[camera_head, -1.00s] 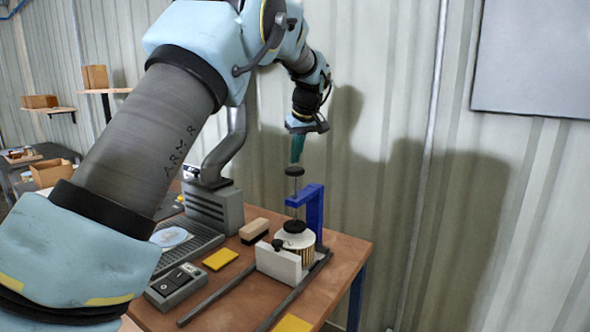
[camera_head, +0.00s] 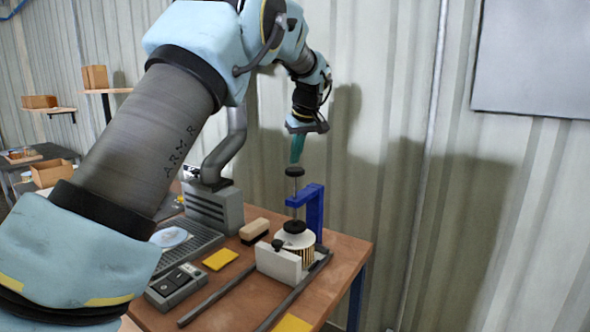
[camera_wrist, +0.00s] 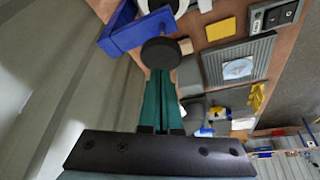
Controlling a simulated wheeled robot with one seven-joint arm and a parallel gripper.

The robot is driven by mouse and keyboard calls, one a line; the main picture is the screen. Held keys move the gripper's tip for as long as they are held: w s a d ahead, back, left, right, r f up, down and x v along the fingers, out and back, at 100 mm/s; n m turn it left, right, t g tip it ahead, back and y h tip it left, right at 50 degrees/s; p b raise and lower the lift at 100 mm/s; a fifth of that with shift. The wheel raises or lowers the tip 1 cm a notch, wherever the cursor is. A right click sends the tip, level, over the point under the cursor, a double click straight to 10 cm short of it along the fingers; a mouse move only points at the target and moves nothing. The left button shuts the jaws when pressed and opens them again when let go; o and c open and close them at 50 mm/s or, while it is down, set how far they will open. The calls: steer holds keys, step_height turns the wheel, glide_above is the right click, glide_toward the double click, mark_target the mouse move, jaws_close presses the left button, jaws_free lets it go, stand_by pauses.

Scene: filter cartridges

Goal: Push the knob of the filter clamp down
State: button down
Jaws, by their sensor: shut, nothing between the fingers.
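The filter clamp has a blue bracket (camera_head: 314,206) and a black round knob (camera_head: 295,171) on top of a thin upright rod. A black pad at the rod's lower end sits at the top of a white, pleated filter cartridge (camera_head: 304,243). My gripper (camera_head: 297,152), with green fingers, is shut and empty, pointing down just above the knob. In the wrist view the fingertips (camera_wrist: 161,75) appear right at the edge of the knob (camera_wrist: 160,53). I cannot tell whether they touch it.
The clamp stands near the right end of a wooden table (camera_head: 228,306). A white block (camera_head: 279,264), dark rails, a brush (camera_head: 254,231), a yellow pad (camera_head: 220,259) and a switch box (camera_head: 178,283) lie around it. A corrugated wall is close behind.

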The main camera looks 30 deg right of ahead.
mark_target(295, 169)
steer(key=shift+f, duration=0.2)
stand_by(0.4)
steer(key=shift+f+b, duration=1.05)
steer(key=shift+f, duration=0.4)
steer(key=shift+r, duration=0.1)
step_height(295, 169, up, 5)
steer(key=p, duration=0.4)
step_height(295, 169, up, 4)
steer(key=shift+p, duration=0.5)
